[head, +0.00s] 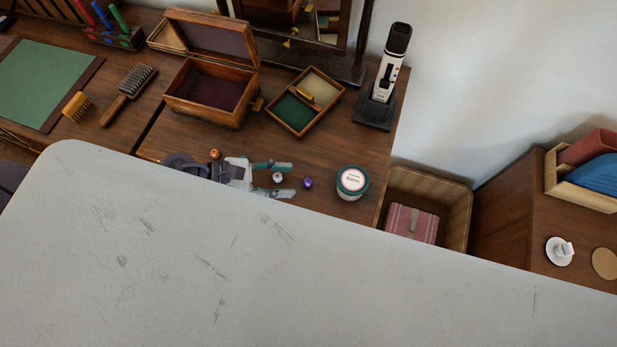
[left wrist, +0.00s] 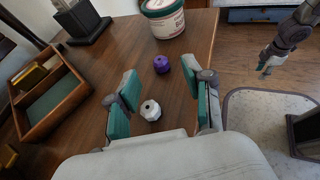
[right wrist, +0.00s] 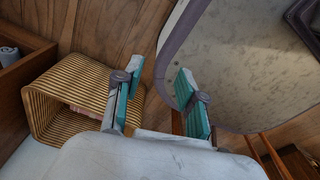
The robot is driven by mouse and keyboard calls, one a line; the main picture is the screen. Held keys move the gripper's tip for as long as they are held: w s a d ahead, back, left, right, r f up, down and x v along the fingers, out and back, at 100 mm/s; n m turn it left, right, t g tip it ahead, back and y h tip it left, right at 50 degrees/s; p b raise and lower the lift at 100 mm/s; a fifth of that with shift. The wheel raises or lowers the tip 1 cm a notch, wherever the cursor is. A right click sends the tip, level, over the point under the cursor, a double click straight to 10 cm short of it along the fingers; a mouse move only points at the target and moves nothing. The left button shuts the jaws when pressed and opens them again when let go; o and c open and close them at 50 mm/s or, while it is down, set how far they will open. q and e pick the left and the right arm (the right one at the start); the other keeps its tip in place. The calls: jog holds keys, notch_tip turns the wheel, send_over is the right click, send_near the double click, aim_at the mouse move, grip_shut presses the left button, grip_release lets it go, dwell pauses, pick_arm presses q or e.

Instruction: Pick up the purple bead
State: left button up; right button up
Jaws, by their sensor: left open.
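The purple bead (head: 308,183) lies on the dark wooden table, just beyond the fingertips of my left gripper (head: 291,179). It also shows in the left wrist view (left wrist: 161,64), ahead and roughly between the tips. My left gripper is open. A white bead (head: 278,178) sits between its fingers, nearer the palm, and shows in the left wrist view (left wrist: 150,110); the fingers appear apart from it. An orange bead (head: 214,154) lies behind, near the wrist. My right gripper (right wrist: 161,78) is open and empty, away from the table top.
A white tub with a green lid (head: 352,182) stands just right of the purple bead. A divided wooden tray (head: 322,117), an open wooden box (head: 200,112) and a black-based device (head: 375,112) stand behind. The table's right edge drops to a woven basket (head: 458,200).

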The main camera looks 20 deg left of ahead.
aim_at(306, 181)
pick_arm(q)
jog(key=shift+w+d, duration=0.15)
jog(key=shift+d, duration=0.15)
jog(key=p+x, duration=0.1)
jog(key=x, duration=0.2)
jog(key=shift+w+d+f+p, duration=0.15)
jog(key=shift+w+d+p, duration=0.05)
jog(key=shift+d+p, duration=0.1)
jog(key=shift+w+d+f, duration=0.15)
jog(key=shift+d+f, duration=0.15)
jog(key=shift+d, duration=0.05)
pick_arm(e)
jog(key=shift+w+d+r, duration=0.25)
jog(key=shift+d+r, duration=0.3)
jog(key=shift+r, duration=0.3)
pick_arm(q)
jog(key=c, duration=0.9)
pick_arm(e)
jog(key=shift+a, duration=0.45)
